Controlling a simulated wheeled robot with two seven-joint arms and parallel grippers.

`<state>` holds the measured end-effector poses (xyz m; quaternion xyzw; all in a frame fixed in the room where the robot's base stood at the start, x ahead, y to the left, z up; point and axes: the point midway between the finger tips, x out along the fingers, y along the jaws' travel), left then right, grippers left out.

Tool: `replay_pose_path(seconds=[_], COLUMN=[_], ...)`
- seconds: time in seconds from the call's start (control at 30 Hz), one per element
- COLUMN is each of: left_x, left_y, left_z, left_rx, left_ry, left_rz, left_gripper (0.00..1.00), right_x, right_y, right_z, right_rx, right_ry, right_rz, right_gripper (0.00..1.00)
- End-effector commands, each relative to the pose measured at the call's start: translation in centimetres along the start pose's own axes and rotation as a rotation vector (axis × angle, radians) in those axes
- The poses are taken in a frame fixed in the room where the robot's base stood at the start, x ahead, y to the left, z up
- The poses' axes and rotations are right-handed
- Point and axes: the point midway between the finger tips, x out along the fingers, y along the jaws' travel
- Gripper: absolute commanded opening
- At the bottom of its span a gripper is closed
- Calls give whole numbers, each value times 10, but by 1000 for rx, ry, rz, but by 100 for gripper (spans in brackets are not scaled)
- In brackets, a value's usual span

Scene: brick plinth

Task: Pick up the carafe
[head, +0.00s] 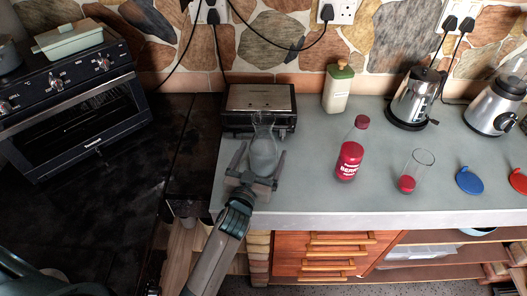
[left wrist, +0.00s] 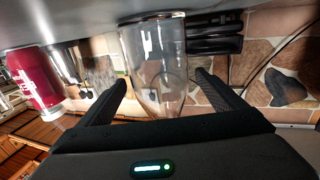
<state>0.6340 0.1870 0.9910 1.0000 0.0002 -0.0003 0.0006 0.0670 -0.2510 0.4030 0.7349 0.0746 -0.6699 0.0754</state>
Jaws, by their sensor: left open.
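The carafe (head: 264,157) is clear glass and stands upright on the grey counter, in front of the black toaster. My left gripper (head: 262,150) is open, with one finger on each side of the carafe's body. My right gripper is not in view.
A toaster (head: 258,100) stands close behind the carafe. A red bottle (head: 349,160) and a glass with red contents (head: 417,168) stand to the right. A green-capped bottle (head: 337,90), kettle (head: 413,98) and blender (head: 494,108) line the back. The counter (head: 310,195) is clear in front.

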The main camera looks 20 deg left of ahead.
Motion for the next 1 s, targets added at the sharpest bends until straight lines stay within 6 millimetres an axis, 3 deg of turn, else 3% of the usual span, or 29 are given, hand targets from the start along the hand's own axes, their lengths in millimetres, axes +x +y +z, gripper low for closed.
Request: replay_pose_path(seconds=[0.33,0.6,0.7,1.0], left_x=[0,-1,0,0], left_y=[0,0,0,0], left_z=[0,0,-4,-4], left_rx=[0,0,0,0], left_ry=[0,0,8,7], left_rz=[0,0,1,1], left_gripper=[89,27,8,8], right_x=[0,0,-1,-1], right_y=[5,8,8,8], right_z=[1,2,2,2], right_rx=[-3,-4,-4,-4], right_ry=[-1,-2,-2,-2], right_rz=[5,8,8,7], right_gripper=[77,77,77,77])
